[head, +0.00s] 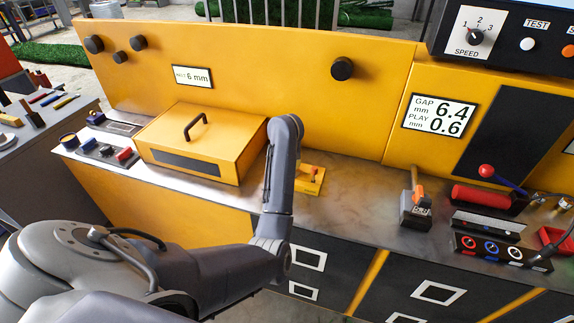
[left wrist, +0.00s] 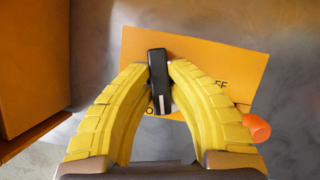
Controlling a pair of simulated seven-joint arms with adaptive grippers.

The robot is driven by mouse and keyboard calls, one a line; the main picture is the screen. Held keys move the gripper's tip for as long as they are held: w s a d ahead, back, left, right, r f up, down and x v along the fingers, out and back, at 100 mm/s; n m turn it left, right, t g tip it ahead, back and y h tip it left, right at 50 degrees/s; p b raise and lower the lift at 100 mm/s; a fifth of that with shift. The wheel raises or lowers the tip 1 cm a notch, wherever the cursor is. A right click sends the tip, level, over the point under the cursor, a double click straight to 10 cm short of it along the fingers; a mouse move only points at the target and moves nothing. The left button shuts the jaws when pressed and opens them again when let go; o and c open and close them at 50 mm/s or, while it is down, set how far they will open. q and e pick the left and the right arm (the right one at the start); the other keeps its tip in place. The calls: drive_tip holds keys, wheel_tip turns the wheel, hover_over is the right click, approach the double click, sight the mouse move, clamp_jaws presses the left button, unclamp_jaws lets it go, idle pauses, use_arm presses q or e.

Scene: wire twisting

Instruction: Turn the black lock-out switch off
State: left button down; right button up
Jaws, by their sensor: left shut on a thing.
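The black lock-out switch (left wrist: 155,62) is a narrow black bar with a white mark, standing over a yellow-orange plate (left wrist: 205,65) in the left wrist view. Part of the lettering on the plate reads "FF". My left gripper (left wrist: 160,80) has its two yellow fingers shut on the switch, one on each side. In the head view the plate (head: 318,187) lies on the bench just right of my left arm, which hides the switch and most of the gripper. My right gripper is not in view.
A round orange part (left wrist: 256,127) sits close to the right finger. A yellow box (head: 200,145) with a black handle stands left of my arm. A lever block (head: 415,212) and a red cylinder (head: 482,197) stand to the right. Bare bench lies between plate and lever block.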

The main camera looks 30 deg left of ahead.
sight(299, 173)
use_arm(q)
drive_tip(key=n+g+y, duration=0.1)
drive_tip(key=n, duration=0.2)
drive_tip(key=shift+d+n, duration=0.15)
drive_tip(key=shift+n, duration=0.25)
drive_tip(key=n+g, duration=0.1)
drive_tip(key=n, duration=0.2)
drive_tip(key=shift+n+y, duration=0.3)
drive_tip(key=shift+y, duration=0.1)
drive_tip(key=n+g, duration=0.2)
drive_tip(key=n, duration=0.2)
drive_tip(key=shift+n+g, duration=0.5)
drive_tip(key=shift+n, duration=1.1)
drive_tip(key=c, duration=1.3)
unclamp_jaws()
drive_tip(key=v, duration=1.1)
drive_tip(key=shift+d+r, duration=0.2)
drive_tip(key=shift+r, duration=0.15)
drive_tip(key=shift+w, duration=0.15)
